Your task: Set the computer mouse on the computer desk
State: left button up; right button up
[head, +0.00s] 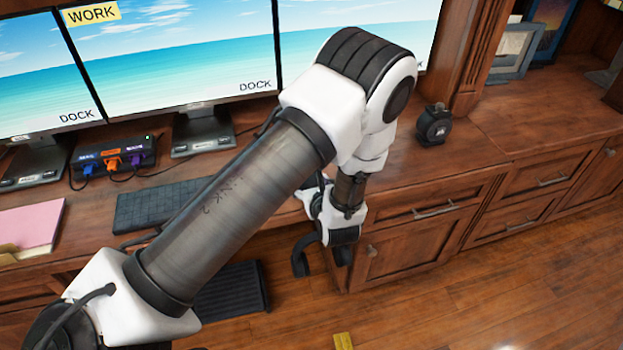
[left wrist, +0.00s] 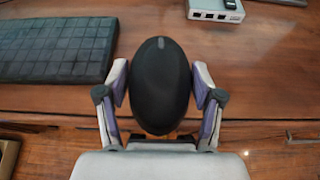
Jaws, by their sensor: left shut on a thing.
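The black computer mouse (left wrist: 160,85) is between the fingers of my left gripper (left wrist: 160,92) in the left wrist view. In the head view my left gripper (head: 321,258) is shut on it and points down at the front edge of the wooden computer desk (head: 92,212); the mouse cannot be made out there. In the left wrist view the mouse overlaps the desk's front edge, with the desk top (left wrist: 265,75) behind it. I cannot tell its height above the desk. My right gripper is not in view.
A dark keyboard (head: 152,206) lies left of the gripper. Monitors (head: 180,60) and a cabled hub (head: 112,158) stand behind. A small black device (head: 433,126) is at the right. A white box (left wrist: 215,10) shows in the left wrist view. Pink folders (head: 30,226) lie at left.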

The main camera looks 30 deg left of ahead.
pick_arm(q)
jog(key=w+a, duration=0.1)
jog(key=w, duration=0.1)
jog(key=w+a, duration=0.1)
jog(key=w, duration=0.1)
jog(key=w+a, duration=0.2)
jog(key=w, duration=0.1)
jog(key=shift+a+f+b, duration=0.1)
jog(key=shift+f+b, duration=0.1)
jog(key=shift+b, duration=0.1)
notch_tip(320, 180, down, 4)
jog(key=shift+w+a+r+b, duration=0.1)
jog(key=shift+w+r+b, duration=0.05)
jog(key=shift+b, duration=0.75)
jog(key=shift+r, duration=0.1)
jog(key=shift+f, duration=0.2)
jog(key=o, duration=1.2)
jog(key=shift+r, duration=0.15)
jog(key=shift+r+p, duration=0.25)
jog(key=shift+p, duration=0.05)
jog(key=b+v, duration=0.1)
jog(key=v, duration=1.1)
jog(key=shift+f, duration=0.15)
